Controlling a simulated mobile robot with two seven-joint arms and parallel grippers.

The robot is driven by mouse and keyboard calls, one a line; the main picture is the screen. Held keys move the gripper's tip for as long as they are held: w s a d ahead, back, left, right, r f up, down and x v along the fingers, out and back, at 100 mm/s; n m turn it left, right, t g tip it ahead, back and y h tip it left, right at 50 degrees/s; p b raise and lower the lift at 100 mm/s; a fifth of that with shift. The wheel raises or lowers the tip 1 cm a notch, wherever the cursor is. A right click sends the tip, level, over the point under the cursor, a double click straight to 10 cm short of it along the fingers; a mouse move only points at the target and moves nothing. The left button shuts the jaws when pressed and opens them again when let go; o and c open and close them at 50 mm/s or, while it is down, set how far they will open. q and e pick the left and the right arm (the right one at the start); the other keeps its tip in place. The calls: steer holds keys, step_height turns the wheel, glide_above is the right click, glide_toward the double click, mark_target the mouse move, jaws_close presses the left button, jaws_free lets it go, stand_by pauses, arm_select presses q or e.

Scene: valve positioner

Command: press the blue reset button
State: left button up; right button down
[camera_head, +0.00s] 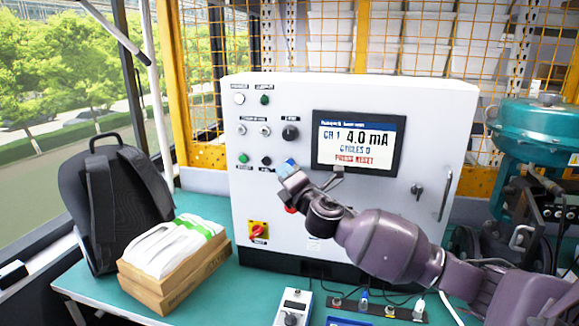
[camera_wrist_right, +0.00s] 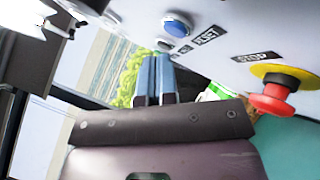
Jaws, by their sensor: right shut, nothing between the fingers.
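The blue reset button (camera_wrist_right: 177,24) is a round cap in a metal ring on the white cabinet (camera_head: 400,220), beside a RESET label. My right gripper (camera_head: 286,168) is at the cabinet's front, below and left of the screen. Its two blue fingers (camera_wrist_right: 155,62) are shut side by side and empty. In the right wrist view the button lies up and right of the fingertips, apart from them in the picture. In the head view the gripper crowds the button's area, and I cannot tell cap from fingertips there. My left gripper is out of view.
A red stop button (camera_wrist_right: 275,96) on a yellow ring is close by; the gripper partly hides it in the head view. A green button (camera_head: 243,158), a black button (camera_head: 266,160) and a red-yellow switch (camera_head: 259,230) are left.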

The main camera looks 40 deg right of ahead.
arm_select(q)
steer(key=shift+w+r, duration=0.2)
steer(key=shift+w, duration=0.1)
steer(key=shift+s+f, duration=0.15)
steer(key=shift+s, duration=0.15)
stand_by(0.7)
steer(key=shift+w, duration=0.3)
arm_select(e)
steer(key=shift+w+d, duration=0.1)
stand_by(0.4)
steer(key=shift+w+d, duration=0.25)
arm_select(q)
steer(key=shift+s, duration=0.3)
arm_select(e)
steer(key=shift+d, duration=0.1)
